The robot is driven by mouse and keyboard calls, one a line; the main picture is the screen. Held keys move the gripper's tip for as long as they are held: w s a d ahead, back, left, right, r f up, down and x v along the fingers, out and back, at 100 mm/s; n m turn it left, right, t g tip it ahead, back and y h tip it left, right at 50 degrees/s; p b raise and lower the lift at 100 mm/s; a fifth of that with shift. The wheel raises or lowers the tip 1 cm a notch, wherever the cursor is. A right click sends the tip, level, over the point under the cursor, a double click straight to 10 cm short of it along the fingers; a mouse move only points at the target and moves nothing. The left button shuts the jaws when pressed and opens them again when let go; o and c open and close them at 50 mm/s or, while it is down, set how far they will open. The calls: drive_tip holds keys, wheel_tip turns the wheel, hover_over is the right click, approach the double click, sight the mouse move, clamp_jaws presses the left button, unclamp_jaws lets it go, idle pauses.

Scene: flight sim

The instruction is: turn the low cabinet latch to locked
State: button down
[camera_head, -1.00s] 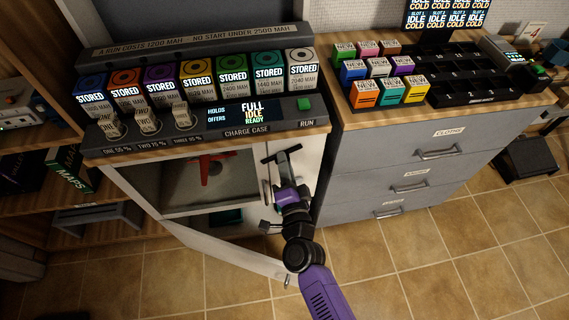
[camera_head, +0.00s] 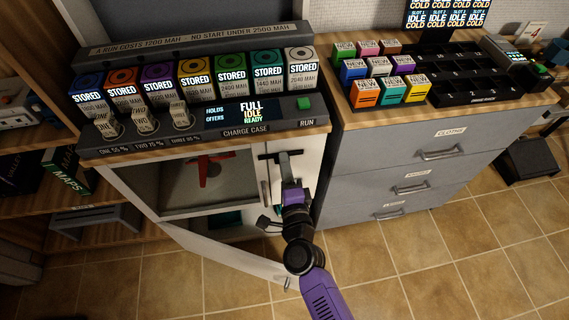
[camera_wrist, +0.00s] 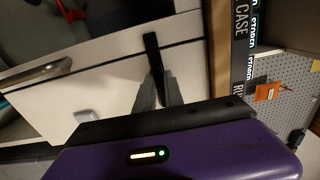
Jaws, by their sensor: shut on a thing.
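The low cabinet (camera_head: 311,150) is white and stands under the charge case. Its latch is a dark bar (camera_head: 267,157) near the top right of the front, lying close to level in the head view. In the wrist view the latch bar (camera_wrist: 151,50) runs nearly upright. My gripper (camera_head: 284,160) is shut on the bar, with its grey fingers (camera_wrist: 158,90) on either side of it. Any locked or unlocked marking cannot be made out.
A white door (camera_head: 228,255) of the cabinet hangs open low, left of my arm. A red object (camera_head: 208,170) is inside. The charge case (camera_head: 215,118) sits above, and a grey drawer unit (camera_head: 400,165) stands to the right. Tiled floor (camera_head: 430,270) is clear at front right.

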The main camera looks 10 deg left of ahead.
drive_tip(key=c, duration=1.4)
unclamp_jaws()
drive_tip(key=shift+c, duration=0.2)
drive_tip(key=v, duration=0.7)
drive_tip(key=shift+s, duration=0.4)
drive_tip(key=shift+d, duration=0.15)
